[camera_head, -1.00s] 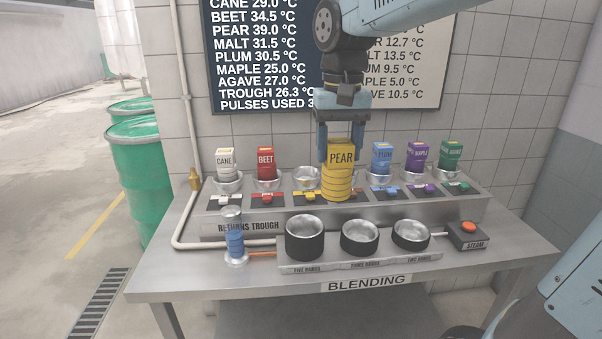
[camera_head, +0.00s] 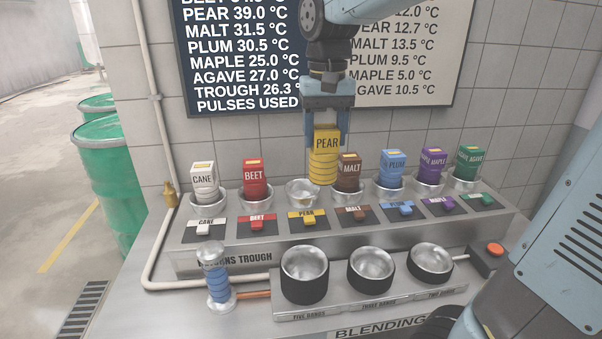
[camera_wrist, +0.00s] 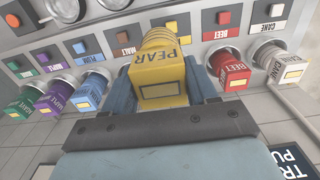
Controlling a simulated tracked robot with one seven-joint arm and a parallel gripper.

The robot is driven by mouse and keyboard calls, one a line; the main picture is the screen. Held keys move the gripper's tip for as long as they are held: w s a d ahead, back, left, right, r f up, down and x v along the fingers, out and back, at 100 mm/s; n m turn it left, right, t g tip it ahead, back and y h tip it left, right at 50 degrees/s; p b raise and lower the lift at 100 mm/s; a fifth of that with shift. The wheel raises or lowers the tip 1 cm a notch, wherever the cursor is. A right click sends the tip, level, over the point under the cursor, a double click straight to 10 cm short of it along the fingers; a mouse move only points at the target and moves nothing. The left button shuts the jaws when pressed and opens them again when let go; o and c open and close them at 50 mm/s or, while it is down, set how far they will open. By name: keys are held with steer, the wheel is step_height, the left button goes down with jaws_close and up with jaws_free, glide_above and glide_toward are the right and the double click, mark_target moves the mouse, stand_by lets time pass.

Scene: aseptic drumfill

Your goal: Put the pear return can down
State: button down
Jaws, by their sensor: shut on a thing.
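The yellow PEAR can (camera_head: 325,158) is upright in my gripper (camera_head: 326,130), which is shut on its upper part. The can is above and slightly right of the empty metal cup (camera_head: 302,191) behind the PEAR label (camera_head: 307,217), between the BEET and MALT cans. In the wrist view the PEAR can (camera_wrist: 160,70) sits between my two fingers. The can's underside is hidden in the wrist view, and I cannot tell its exact height over the shelf.
The red BEET can (camera_head: 255,178) stands in a cup to the left, and the brown MALT can (camera_head: 349,172) close on the right. CANE (camera_head: 203,181), PLUM (camera_head: 392,169) and others fill further cups. Three dark-sided bowls (camera_head: 304,275) stand in front. A blue-banded glass column (camera_head: 217,278) is at front left.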

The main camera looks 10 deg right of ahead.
steer(key=w+a+f, duration=0.2)
steer(key=w+f, duration=0.9)
steer(key=f, duration=0.1)
steer(key=shift+w+a, duration=0.2)
steer(key=shift+a, duration=0.1)
steer(key=shift+c, duration=1.6)
jaws_free()
steer(key=shift+f, duration=0.15)
